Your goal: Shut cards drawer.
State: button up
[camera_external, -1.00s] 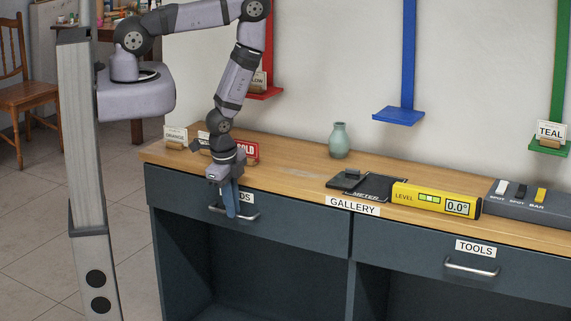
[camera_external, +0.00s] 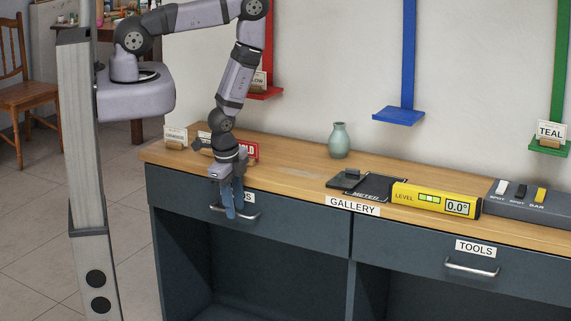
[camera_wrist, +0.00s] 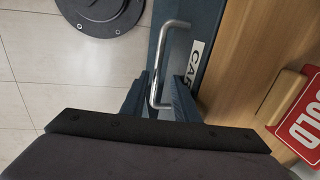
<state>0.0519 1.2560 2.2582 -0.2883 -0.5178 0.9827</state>
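The cards drawer (camera_external: 300,225) is the left drawer under the wooden counter, and its front looks flush with the cabinet. Its metal handle (camera_external: 250,214) also shows in the wrist view (camera_wrist: 157,62). My gripper (camera_external: 234,212) points down at the drawer front, at the left part of the handle. In the wrist view its two fingers (camera_wrist: 157,100) stand apart on either side of the handle bar, with gaps showing. I cannot tell whether either finger touches it.
The tools drawer (camera_external: 425,258) is at the right. On the counter (camera_external: 290,180) are a red sold sign (camera_external: 253,151), a green vase (camera_external: 339,141), a yellow level (camera_external: 435,200) and a grey switch box (camera_external: 530,205). Open cabinet space lies below the drawers.

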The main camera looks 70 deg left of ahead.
jog(key=shift+r, duration=0.1)
notch_tip(320, 180, up, 7)
jog(key=s+d+b, duration=0.1)
dwell(0.6)
dwell(0.5)
jog(key=w+d+r+n+h, duration=0.1)
jog(key=w+d+r+n, duration=0.1)
jog(key=r, duration=0.3)
jog(key=w+d+r+n+h, duration=0.1)
jog(key=r+n, duration=0.1)
jog(key=r, duration=0.3)
jog(key=s+a+r+n, duration=0.1)
jog(key=s+r+n, duration=0.1)
jog(key=r, duration=0.5)
jog(key=s+r+n+g, duration=0.1)
jog(key=s+r+n, duration=0.1)
jog(key=r, duration=0.5)
jog(key=shift+s+a+n+g, duration=0.3)
jog(key=shift+s+a+n, duration=0.1)
jog(key=shift+s, duration=0.1)
